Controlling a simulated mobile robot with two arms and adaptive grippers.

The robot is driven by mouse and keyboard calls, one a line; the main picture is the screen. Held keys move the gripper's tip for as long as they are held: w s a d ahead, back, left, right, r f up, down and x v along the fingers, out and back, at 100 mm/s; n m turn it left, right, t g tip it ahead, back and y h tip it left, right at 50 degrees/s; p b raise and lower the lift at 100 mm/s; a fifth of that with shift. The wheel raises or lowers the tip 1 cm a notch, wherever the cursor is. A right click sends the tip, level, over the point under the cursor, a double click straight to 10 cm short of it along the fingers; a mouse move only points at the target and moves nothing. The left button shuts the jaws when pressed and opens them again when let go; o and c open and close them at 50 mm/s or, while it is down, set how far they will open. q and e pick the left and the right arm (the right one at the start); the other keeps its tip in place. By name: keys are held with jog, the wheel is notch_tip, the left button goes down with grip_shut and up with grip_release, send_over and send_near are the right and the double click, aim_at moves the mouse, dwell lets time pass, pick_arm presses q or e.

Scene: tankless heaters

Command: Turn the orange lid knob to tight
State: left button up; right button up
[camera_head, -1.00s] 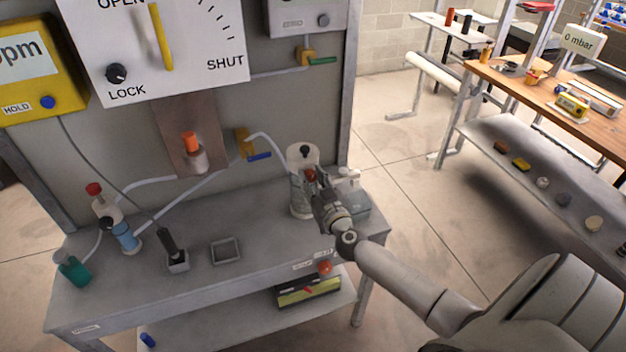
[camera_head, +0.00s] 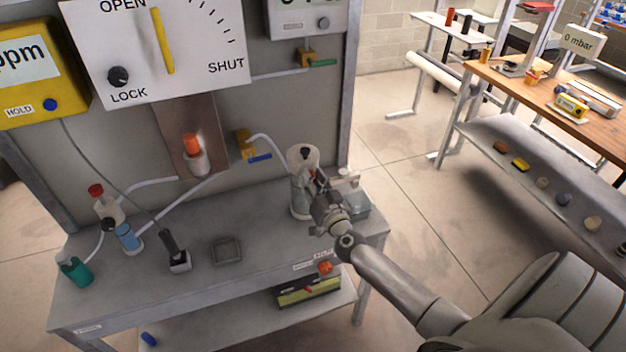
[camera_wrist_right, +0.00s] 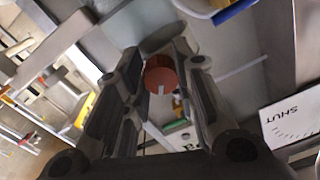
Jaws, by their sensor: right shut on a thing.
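The orange-red lid knob (camera_wrist_right: 160,76), round with a pale notch in its face, sits between the two fingers of my right gripper (camera_wrist_right: 158,68) in the right wrist view. The right gripper (camera_head: 316,182) is shut on this knob, at the right front of a pale canister (camera_head: 298,200) with a black top knob (camera_head: 304,152). In the head view the gripper hides most of the orange knob. I cannot read any tight marking. My left gripper is not in view.
The grey bench (camera_head: 205,285) also carries a small square tray (camera_head: 226,251), a black-handled probe (camera_head: 172,246), a blue bottle (camera_head: 127,238) and a green one (camera_head: 75,271). A clear box (camera_head: 356,203) stands close right of the gripper. An orange-topped fitting (camera_head: 193,147) is on the back panel.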

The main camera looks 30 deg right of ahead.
jog(key=shift+a+m+h+b, duration=0.1)
jog(key=shift+m+h+b, duration=0.45)
jog(key=shift+m, duration=7.45)
jog(key=shift+y, duration=0.25)
jog(key=o, duration=1)
jog(key=shift+s, duration=0.1)
jog(key=v, duration=1.2)
